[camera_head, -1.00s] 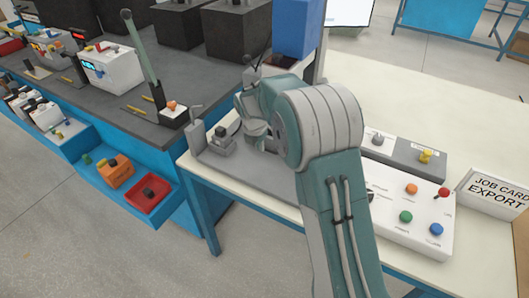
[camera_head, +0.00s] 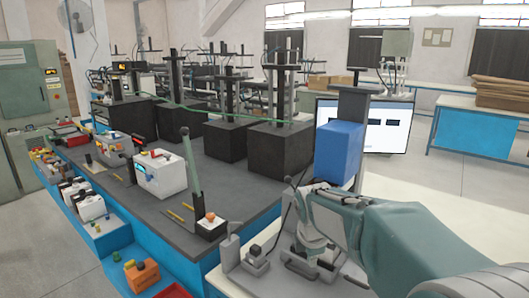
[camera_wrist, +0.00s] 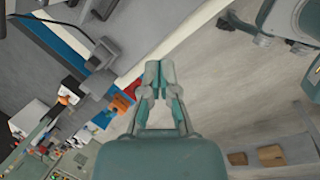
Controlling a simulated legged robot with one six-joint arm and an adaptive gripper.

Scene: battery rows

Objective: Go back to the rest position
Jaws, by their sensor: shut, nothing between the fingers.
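My gripper shows in the wrist view (camera_wrist: 160,72), with its two fingers together and nothing between them. It hangs over the floor beside the edge of the pale table (camera_wrist: 185,42). In the head view my arm reaches in from the lower right over the pale table, and its wrist end is over the grey fixture plate (camera_head: 268,287). The fingertips are hard to make out there.
A small grey clamp fixture (camera_head: 256,262) stands left of my wrist. A blue box (camera_head: 338,150) and a monitor (camera_head: 385,122) stand behind it. The dark bench (camera_head: 130,190) at left carries a white tester (camera_head: 160,173) and black blocks (camera_head: 280,150). Floor is clear at far right.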

